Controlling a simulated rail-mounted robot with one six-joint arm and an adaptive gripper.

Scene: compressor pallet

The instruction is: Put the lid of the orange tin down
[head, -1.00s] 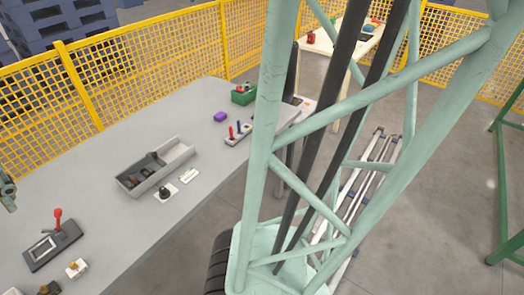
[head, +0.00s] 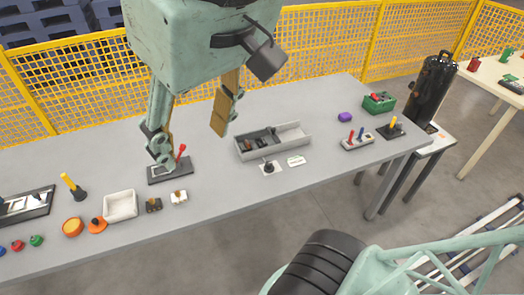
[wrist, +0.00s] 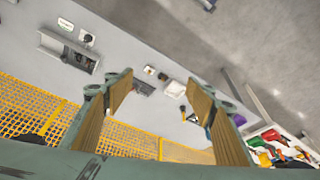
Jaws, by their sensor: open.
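The orange tin (head: 73,227) stands at the left front of the grey table in the head view. It looks like an open round with a paler inside. An orange piece with a dark knob (head: 97,225), which looks like its lid, lies on the table just right of the tin, apart from or barely touching it. My gripper (head: 191,143) is open and empty, high above the table, behind and to the right of both. In the wrist view my gripper (wrist: 160,82) has its two fingers wide apart. I cannot make out the tin or lid there.
A white tray (head: 121,206) and small blocks (head: 153,205) sit right of the lid. A red-lever box (head: 170,170) is below my gripper. A yellow-handled piece (head: 73,187) stands behind the tin. A grey bin (head: 273,140) is further right. Yellow mesh fence (head: 330,50) runs behind.

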